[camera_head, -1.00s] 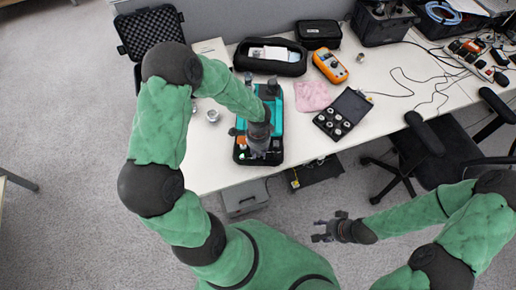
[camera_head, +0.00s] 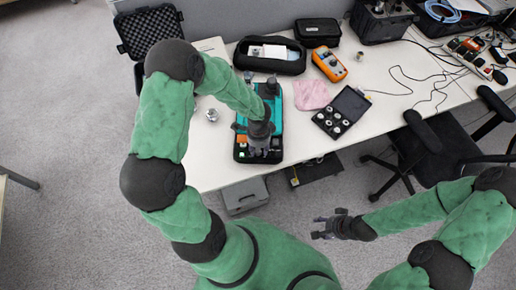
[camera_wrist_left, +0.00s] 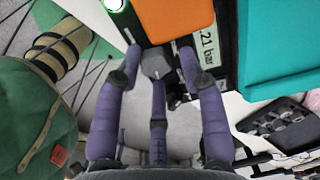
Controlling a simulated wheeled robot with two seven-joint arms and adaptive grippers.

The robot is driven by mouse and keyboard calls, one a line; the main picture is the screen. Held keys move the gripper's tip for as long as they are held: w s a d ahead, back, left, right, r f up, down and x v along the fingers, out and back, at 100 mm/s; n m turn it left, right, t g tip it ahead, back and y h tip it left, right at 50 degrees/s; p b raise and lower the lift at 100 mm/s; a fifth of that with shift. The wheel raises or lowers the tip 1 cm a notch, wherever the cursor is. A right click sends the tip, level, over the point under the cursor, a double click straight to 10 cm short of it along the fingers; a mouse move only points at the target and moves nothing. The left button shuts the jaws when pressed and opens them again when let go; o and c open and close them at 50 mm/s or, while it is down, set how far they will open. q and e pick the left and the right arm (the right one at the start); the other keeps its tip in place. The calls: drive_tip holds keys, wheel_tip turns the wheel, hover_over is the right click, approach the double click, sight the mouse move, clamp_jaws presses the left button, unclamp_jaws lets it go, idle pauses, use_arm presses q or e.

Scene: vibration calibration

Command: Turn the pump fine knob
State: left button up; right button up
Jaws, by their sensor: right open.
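The teal and black pump unit (camera_head: 276,108) lies on the white table in the head view. My left gripper (camera_head: 258,150) is over its near end and hides part of it. In the left wrist view, a grey faceted knob (camera_wrist_left: 156,65) sits beside an orange part (camera_wrist_left: 178,18) and a display label reading "21 bar" (camera_wrist_left: 208,48). The fingers of my left gripper (camera_wrist_left: 159,58) are spread around this knob; a narrow gap seems to show on either side, and contact is not clear. My right gripper (camera_head: 322,227) is open and empty, in front of the table above the floor.
On the table are a black pouch (camera_head: 268,68), an orange multimeter (camera_head: 329,64), a pink cloth (camera_head: 311,95) and a black case of small parts (camera_head: 354,102). An open foam-lined case (camera_head: 150,32) is at the back left. An office chair (camera_head: 440,150) stands at the right.

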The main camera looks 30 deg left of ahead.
sight(259, 151)
use_arm(q)
drive_tip(key=shift+s, duration=0.15)
wheel_tip(259, 151, up, 12)
idle(0.7)
drive_tip(key=shift+f, duration=0.1)
idle(0.4)
drive_tip(key=s+d+f+n+h, duration=0.1)
drive_tip(key=s+d+f+n, duration=0.3)
drive_tip(key=f, duration=0.3)
drive_tip(key=s+d+f+n+h, duration=0.1)
drive_tip(key=s+d+f+n, duration=0.2)
drive_tip(key=d+f+n, duration=0.2)
drive_tip(key=s+d+f+n+h, duration=0.2)
drive_tip(key=s+d+f+n, duration=0.2)
drive_tip(key=f, duration=0.6)
drive_tip(key=shift+s+d+n, duration=0.3)
drive_tip(key=shift+d+n, duration=0.1)
drive_tip(key=shift+d, duration=0.45)
